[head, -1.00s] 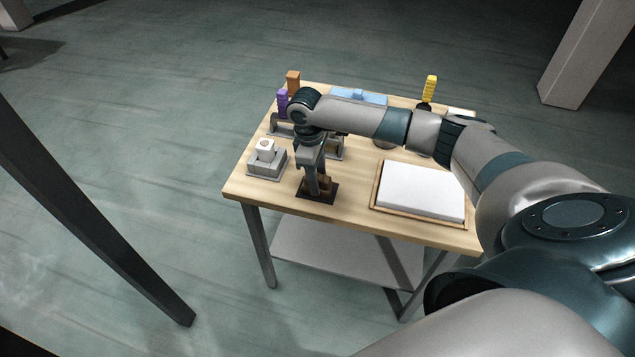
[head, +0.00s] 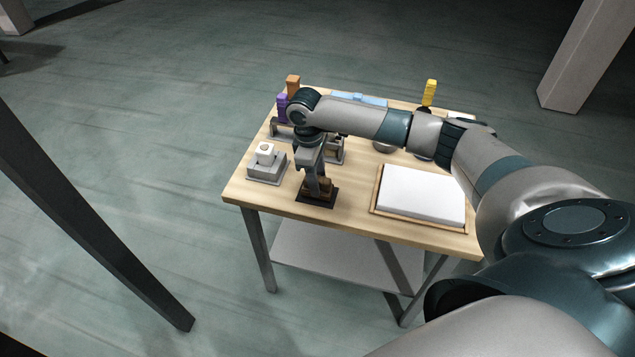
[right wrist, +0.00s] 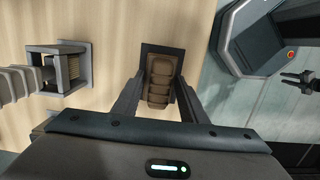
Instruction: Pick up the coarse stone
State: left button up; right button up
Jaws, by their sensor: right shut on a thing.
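The coarse stone, a brown ridged block (head: 324,187), sits low over a dark mat (head: 313,203) near the front edge of the wooden table. In the right wrist view the block (right wrist: 159,80) lies between both fingers. My right gripper (head: 319,191) points down and is shut on it. The fingers hide part of the block, and I cannot tell if it touches the mat. My left gripper (right wrist: 297,80) shows small at the right edge of the right wrist view, with its two fingers apart and empty. It is outside the head view.
A grey block with a white piece (head: 265,153) stands left of my gripper. A wood-framed white slab (head: 421,193) lies to the right. Purple (head: 282,107), orange (head: 293,86) and yellow (head: 429,92) pieces stand at the back. A grey holder (right wrist: 69,67) is close beside the gripper.

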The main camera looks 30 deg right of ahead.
aim_at(320, 179)
notch_tip(320, 179, up, 3)
jog(key=shift+s+d+r+b, duration=0.15)
jog(key=shift+r+b, duration=0.05)
jog(key=shift+b, duration=0.45)
jog(key=s+d+r+b, duration=0.2)
jog(key=s+r, duration=0.4)
jog(key=s, duration=0.4)
jog(key=shift+s+d+r, duration=0.35)
jog(key=shift+d+r, duration=0.05)
jog(key=shift+d, duration=0.4)
jog(key=o, duration=0.6)
jog(key=c, duration=0.7)
jog(key=shift+a, duration=0.15)
